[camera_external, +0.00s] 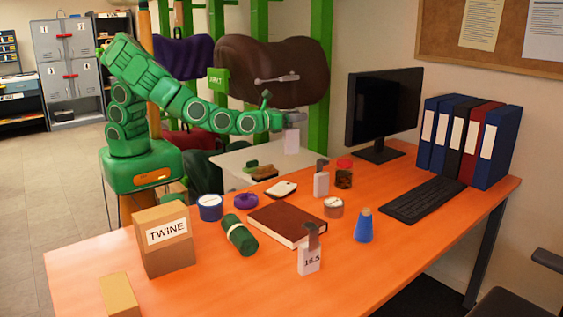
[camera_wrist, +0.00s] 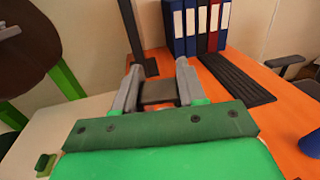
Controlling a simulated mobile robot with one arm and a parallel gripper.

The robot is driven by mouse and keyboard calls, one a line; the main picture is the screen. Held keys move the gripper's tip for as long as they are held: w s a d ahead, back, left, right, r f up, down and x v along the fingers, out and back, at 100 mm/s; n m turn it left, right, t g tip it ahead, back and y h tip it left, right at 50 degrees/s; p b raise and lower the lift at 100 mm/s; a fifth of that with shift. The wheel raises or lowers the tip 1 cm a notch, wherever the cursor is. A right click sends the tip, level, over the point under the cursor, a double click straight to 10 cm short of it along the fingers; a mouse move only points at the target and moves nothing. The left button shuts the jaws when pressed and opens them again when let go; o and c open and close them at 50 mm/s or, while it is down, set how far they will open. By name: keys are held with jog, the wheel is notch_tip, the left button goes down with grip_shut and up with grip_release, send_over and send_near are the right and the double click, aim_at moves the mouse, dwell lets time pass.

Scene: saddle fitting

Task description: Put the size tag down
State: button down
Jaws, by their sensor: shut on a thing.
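My gripper (camera_external: 290,118) is shut on a size tag, whose white card (camera_external: 291,141) hangs below the fingers, above a pale table behind the orange desk. In the wrist view the dark brown strap of the held size tag (camera_wrist: 158,93) sits between my two fingers; its white card is hidden there. A second tag marked 18.5 (camera_external: 309,261) stands at the front of the desk with a brown strap. A third tag (camera_external: 321,184) stands farther back, near a red-lidded jar.
The orange desk (camera_external: 410,233) holds a brown book (camera_external: 285,224), a green roll (camera_external: 238,235), a TWINE box (camera_external: 163,240), a blue cone (camera_external: 364,226) and a red-lidded jar (camera_external: 344,174). A monitor (camera_external: 384,110), keyboard (camera_external: 431,198) and binders stand right. The pale table (camera_external: 228,159) holds a few small items.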

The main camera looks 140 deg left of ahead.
jog(key=w+d+r+m+t+h, duration=0.1)
jog(key=w+d+m+t, duration=0.3)
jog(key=w, duration=0.4)
jog(key=w+a+f+n, duration=0.1)
jog(key=w+a+f, duration=0.5)
jog(key=w+f, duration=0.6)
jog(key=shift+f, duration=0.25)
dwell(0.4)
jog(key=shift+a, duration=0.1)
jog(key=c, duration=0.6)
grip_release()
jog(key=shift+f, duration=0.1)
jog(key=shift+c, duration=0.2)
jog(key=v, duration=1.2)
jog(key=shift+r, duration=0.3)
